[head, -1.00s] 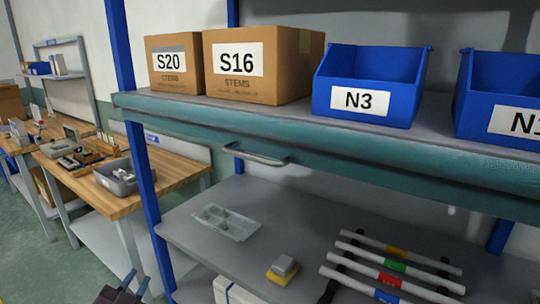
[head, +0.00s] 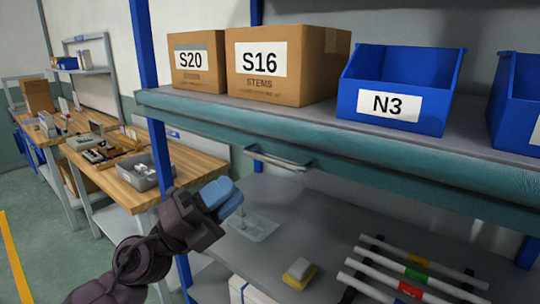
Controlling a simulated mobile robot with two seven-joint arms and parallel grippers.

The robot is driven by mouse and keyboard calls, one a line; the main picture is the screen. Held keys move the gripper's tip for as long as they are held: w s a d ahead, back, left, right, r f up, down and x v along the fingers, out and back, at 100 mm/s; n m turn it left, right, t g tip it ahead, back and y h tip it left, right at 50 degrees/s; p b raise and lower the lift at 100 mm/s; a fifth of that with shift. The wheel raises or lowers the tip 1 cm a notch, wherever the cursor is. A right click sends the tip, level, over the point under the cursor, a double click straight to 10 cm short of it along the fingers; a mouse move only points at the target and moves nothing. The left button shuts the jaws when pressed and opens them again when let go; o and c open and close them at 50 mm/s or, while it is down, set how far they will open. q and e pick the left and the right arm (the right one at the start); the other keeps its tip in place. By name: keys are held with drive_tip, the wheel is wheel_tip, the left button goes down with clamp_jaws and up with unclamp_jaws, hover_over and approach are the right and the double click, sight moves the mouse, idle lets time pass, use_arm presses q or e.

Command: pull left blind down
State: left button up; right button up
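The left blind (head: 330,150) is a rolled-up teal cylinder running along under the front of the upper shelf. A metal bar handle (head: 280,160) hangs from it near its left end. My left gripper (head: 226,200), dark with blue fingertips, is below and to the left of the handle, apart from it. Its fingers overlap in this view, so I cannot tell whether they are open; nothing shows between them. My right gripper is not in view.
Boxes S20 (head: 197,62) and S16 (head: 285,65) and blue bin N3 (head: 396,90) stand on the upper shelf. A clear tray (head: 255,229), a yellow-and-grey block (head: 299,273) and white rods (head: 420,274) lie below.

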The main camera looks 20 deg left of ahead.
sight(269, 160)
use_arm(q)
drive_tip(key=p+x, duration=0.3)
drive_tip(key=x, duration=0.5)
drive_tip(key=shift+w+d+r, duration=0.1)
drive_tip(key=shift+w+r, duration=0.1)
drive_tip(key=shift+w+d+p, duration=0.1)
drive_tip(key=shift+d+p, duration=0.05)
drive_tip(key=shift+p, duration=0.15)
drive_tip(key=c, duration=0.3)
clamp_jaws()
